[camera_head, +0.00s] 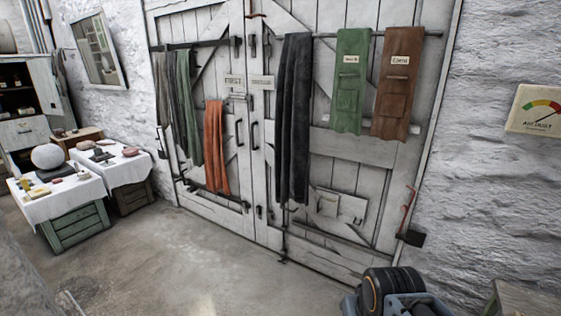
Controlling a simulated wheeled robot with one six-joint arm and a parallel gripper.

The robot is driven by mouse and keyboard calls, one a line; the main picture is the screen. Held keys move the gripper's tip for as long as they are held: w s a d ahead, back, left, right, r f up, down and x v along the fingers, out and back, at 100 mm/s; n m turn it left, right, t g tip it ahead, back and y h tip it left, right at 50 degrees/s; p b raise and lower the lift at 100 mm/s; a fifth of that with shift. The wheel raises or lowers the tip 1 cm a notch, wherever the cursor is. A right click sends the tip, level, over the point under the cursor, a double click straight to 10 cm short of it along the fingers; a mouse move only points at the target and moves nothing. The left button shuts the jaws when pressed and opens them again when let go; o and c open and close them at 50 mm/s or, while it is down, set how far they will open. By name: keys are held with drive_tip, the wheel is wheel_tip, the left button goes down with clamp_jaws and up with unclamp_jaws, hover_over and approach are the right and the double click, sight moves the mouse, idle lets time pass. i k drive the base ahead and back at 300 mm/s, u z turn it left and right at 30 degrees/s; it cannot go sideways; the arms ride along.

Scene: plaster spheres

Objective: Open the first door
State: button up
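A large white plank double door stands shut in a rough white wall. The right leaf (340,165) has a similar sign (262,82), too small to read. A dark upright handle (239,132) sits on the left leaf near the seam, and another handle (254,135) sits on the right leaf. Dark fittings line the seam, but their latch state is unclear. My gripper's fingers are not visible; a dark part with an orange ring at the bottom right looks like my arm.
Cloths hang from rails across both leaves, including an orange cloth (216,148) and a black cloth (293,118). A white-covered table (62,198) with several objects stands left. A dial gauge (537,110) hangs right. The concrete floor before the door is clear.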

sight(208, 134)
drive_tip(key=z, duration=0.15)
drive_tip(key=i, duration=2.15)
drive_tip(key=u, duration=0.9)
drive_tip(key=i, duration=1.25)
drive_tip(key=u, duration=1.05)
drive_tip(key=i, duration=0.5)
drive_tip(key=u, duration=0.35)
